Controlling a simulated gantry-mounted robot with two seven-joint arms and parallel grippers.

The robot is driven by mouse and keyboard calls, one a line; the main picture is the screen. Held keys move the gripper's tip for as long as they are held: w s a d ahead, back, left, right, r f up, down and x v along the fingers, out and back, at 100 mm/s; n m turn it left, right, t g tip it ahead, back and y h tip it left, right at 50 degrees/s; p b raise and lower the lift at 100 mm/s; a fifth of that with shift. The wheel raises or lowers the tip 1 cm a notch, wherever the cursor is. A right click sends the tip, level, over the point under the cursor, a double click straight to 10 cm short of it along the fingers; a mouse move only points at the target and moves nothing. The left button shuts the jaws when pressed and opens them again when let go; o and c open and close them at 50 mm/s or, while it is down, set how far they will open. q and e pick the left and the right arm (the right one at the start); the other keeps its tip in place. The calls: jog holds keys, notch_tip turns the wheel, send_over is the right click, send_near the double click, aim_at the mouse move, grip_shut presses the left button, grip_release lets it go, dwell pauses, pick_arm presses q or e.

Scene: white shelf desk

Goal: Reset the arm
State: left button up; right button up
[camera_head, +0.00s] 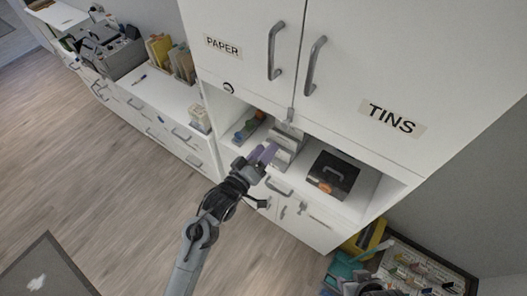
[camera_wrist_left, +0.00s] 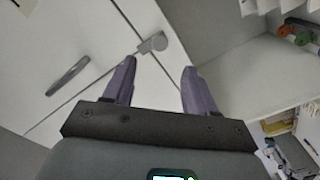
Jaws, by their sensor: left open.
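My left arm comes up from the bottom of the head view. Its left gripper (camera_head: 264,153) has purple fingers and is at the open shelf bay, in front of a grey-white stacked item (camera_head: 283,150). In the left wrist view the left gripper (camera_wrist_left: 160,78) has its fingers apart with nothing held between them. A metal latch or handle (camera_wrist_left: 152,43) on the white cabinet front shows beyond the fingers. A dark mechanical part at the bottom edge of the head view may be my right arm; its fingers cannot be made out.
Above the bay are cabinet doors labelled PAPER (camera_head: 222,46) and TINS (camera_head: 392,118), with metal handles. A black box (camera_head: 334,176) stands in the bay's right part. A white counter (camera_head: 165,92) runs left. Open wooden floor (camera_head: 90,170) lies left of my arm.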

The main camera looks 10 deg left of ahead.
dwell(0.3)
pick_arm(q)
jog(key=s+a+f+g+y+p, duration=0.1)
jog(key=s+a+f+p, duration=0.2)
jog(key=s, duration=0.3)
jog(key=s+a+f+g+y+p, duration=0.2)
jog(key=s+f+p, duration=0.1)
jog(key=s, duration=0.2)
jog(key=s+a+r+m+g+y+p, duration=0.1)
jog(key=s+a+g, duration=0.3)
jog(key=s, duration=0.5)
jog(key=s+a+r+m+g+y+p, duration=0.1)
jog(key=s+a+m+g+y, duration=0.3)
jog(key=s+a, duration=0.4)
jog(key=shift+s+g, duration=0.5)
jog(key=shift+s, duration=0.35)
jog(key=shift+r, duration=0.1)
